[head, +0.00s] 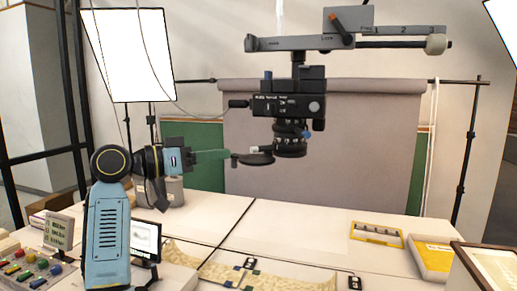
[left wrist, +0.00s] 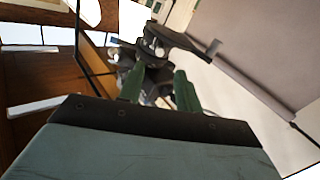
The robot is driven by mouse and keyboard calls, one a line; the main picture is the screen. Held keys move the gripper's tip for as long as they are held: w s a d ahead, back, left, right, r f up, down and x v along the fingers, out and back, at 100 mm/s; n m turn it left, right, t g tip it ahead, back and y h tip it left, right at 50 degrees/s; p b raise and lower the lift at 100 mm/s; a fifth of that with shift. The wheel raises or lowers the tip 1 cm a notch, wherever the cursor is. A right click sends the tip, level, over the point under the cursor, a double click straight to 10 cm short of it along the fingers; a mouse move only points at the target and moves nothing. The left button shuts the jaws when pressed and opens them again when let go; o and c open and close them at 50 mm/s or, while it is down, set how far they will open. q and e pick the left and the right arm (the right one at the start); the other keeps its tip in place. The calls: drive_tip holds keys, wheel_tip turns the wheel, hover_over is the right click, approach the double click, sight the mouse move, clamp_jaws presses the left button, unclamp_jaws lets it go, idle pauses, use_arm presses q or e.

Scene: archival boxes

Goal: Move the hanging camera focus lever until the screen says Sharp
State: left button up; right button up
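The black camera (head: 289,105) hangs from an overhead arm, its lens (head: 290,140) pointing down. A dark flat disc (head: 255,158) juts out left of the lens bottom. My right gripper is out of view.
A white table (head: 290,226) lies below, clear in its middle. A yellow frame (head: 376,235) and yellow box (head: 432,258) are at right. A panel of coloured buttons (head: 30,268) is at lower left. A grey backdrop (head: 350,150) and lamp panel (head: 128,55) stand behind.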

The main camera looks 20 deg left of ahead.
sight(251, 150)
use_arm(q)
drive_tip(key=p+x, duration=0.1)
drive_tip(key=x, duration=1)
drive_tip(key=shift+p, duration=0.4)
clamp_jaws()
